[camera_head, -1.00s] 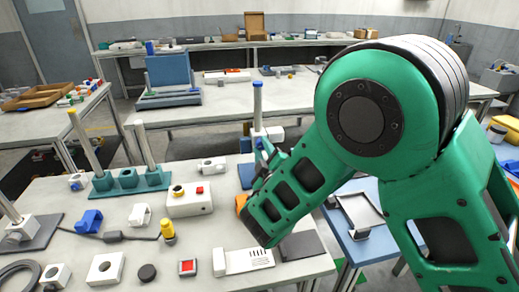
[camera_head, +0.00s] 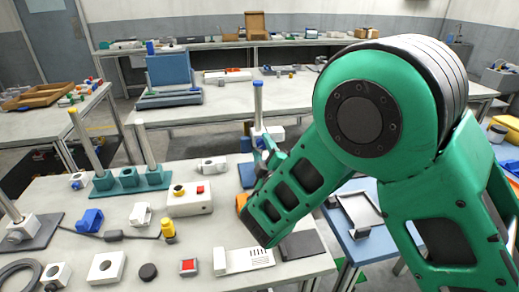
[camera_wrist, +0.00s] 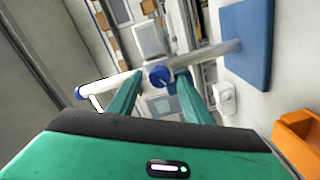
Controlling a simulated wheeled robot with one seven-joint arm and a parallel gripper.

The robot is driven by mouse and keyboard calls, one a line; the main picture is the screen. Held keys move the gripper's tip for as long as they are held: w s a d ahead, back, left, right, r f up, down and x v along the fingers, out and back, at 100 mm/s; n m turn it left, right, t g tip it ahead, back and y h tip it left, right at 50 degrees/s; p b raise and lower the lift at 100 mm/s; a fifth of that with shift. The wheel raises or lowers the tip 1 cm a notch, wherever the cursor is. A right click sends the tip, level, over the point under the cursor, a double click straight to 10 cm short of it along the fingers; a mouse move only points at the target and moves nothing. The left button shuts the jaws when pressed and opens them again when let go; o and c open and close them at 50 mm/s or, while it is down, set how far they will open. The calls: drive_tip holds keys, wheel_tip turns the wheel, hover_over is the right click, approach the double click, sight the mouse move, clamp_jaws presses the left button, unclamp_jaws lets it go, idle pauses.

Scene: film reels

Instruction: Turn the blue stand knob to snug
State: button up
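The blue-based stand (camera_head: 246,174) is at the back right of the near table. Its upright post (camera_head: 258,100) has a blue cap and carries a white clamp (camera_head: 276,132). In the wrist view, the round blue knob (camera_wrist: 162,78) with a pale mark sits on the clamp by the post (camera_wrist: 210,54). My gripper (camera_wrist: 160,75) is open, its two green fingers on either side of the knob, with a gap showing at least on the left. Whether the right finger touches it is unclear. In the head view, my gripper (camera_head: 269,152) is at the clamp, partly hidden by my arm.
The post's blue cap (camera_wrist: 80,92) lies left of my fingers in the wrist view. An orange part (camera_wrist: 300,138) is at lower right. A teal rack (camera_head: 129,180) with posts and a white box with a red button (camera_head: 189,198) stand to the left.

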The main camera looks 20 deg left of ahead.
drive_tip(key=v, duration=1)
drive_tip(key=shift+s, duration=0.25)
drive_tip(key=shift+w+d, duration=0.1)
drive_tip(key=shift+d, duration=0.15)
